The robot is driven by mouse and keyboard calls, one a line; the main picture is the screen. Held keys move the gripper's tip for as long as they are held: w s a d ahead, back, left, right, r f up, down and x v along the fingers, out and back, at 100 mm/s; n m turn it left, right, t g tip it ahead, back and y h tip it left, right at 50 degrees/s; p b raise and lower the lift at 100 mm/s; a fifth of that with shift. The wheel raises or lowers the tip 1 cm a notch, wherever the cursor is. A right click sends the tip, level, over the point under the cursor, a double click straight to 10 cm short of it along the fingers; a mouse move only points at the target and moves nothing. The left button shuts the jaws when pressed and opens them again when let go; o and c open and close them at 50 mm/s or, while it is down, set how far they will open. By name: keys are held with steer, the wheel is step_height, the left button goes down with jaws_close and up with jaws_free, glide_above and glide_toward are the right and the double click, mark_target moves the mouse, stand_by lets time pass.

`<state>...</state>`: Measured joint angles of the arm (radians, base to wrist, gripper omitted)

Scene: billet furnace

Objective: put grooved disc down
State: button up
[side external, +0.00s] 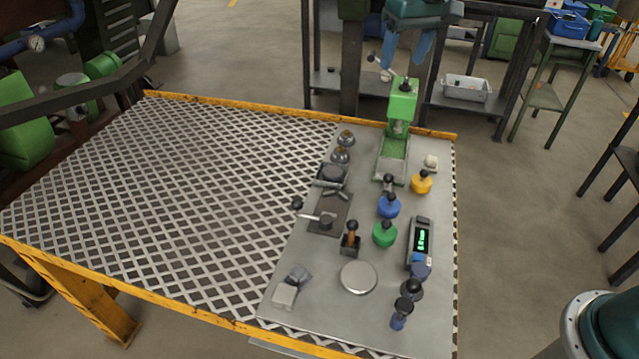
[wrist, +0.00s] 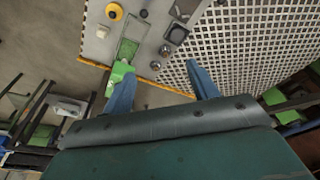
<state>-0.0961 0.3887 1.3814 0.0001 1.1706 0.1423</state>
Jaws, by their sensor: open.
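My gripper (side external: 402,62) is at the top of the side view, with its two blue fingers apart and nothing between them. It hangs high, beyond the far edge of the table. In the wrist view my gripper (wrist: 157,68) is also open and empty. A flat pale round disc (side external: 358,277) lies on the grey plate (side external: 330,275) near its front, well away from my gripper. No grooves can be made out on it. A dark round piece on a square block (side external: 333,174) sits farther back; I cannot tell which is the grooved disc.
A green press (side external: 400,115) stands at the plate's back, near my gripper. Two metal domes (side external: 346,138), yellow (side external: 421,183), blue (side external: 388,206) and green (side external: 385,234) knobbed pieces, and a meter (side external: 420,243) crowd the plate. The perforated table (side external: 180,190) at left is clear.

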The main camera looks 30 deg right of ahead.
steer(key=s+d+r, duration=0.2)
steer(key=s+r, duration=0.2)
steer(key=s, duration=0.5)
steer(key=s+d+f+t, duration=0.1)
steer(key=s+f, duration=0.1)
steer(key=s, duration=1)
steer(key=s+d+f+t, duration=0.2)
steer(key=s+f, duration=0.1)
steer(key=s, duration=0.9)
steer(key=shift+s+f+n, duration=0.2)
steer(key=shift+s+n, duration=0.1)
steer(key=shift+s, duration=0.1)
